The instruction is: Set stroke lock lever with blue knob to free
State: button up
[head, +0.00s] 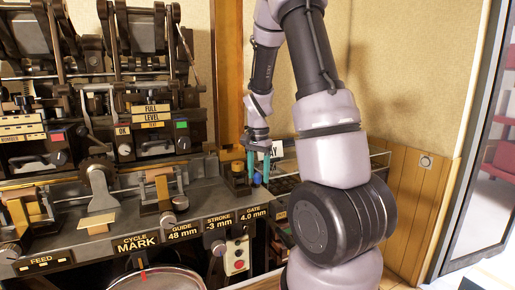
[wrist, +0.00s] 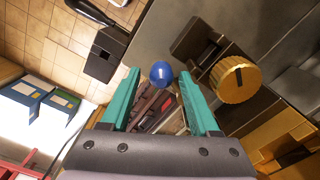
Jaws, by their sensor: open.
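The stroke lock lever's blue knob (wrist: 161,73) shows in the wrist view as a small round ball near the gap between my fingertips. In the head view a small blue spot (head: 257,180) appears just below the fingers, at the right end of the press. The lever's arm is hard to make out, and I cannot tell its setting. My gripper (wrist: 160,86) is open, with one teal finger on each side of the knob. In the head view my gripper (head: 259,168) points down there. I cannot tell whether either finger touches the knob.
A brass ribbed dial (wrist: 236,80) sits close to the right finger. The stroke label (head: 217,222) reads -3 mm on the press front. A red-button box (head: 237,256) hangs below. A glass-sided case (head: 285,185) stands just right of the gripper.

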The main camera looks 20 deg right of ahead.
jog(key=d+n, duration=0.1)
jog(key=n, duration=0.1)
jog(key=d+n, duration=0.1)
jog(key=n, duration=0.1)
jog(key=shift+s+d, duration=0.1)
jog(key=shift+d, duration=0.15)
jog(key=d+n, duration=0.1)
jog(key=n, duration=0.2)
jog(key=shift+d, duration=0.2)
notch_tip(320, 180, up, 11)
jog(key=w+d+n, duration=0.1)
jog(key=d+n, duration=0.1)
jog(key=n, duration=0.1)
jog(key=s+a+r+m+t+y, duration=0.1)
jog(key=s+a+r+t, duration=0.2)
jog(key=s+a+r, duration=0.3)
jog(key=s+a+r+m+t+y, duration=0.1)
jog(key=s+a+r+t, duration=0.2)
jog(key=s+a+r, duration=0.4)
jog(key=shift+s+a+r+t, duration=0.25)
jog(key=shift+s+a+t, duration=0.25)
jog(key=shift+s, duration=1.9)
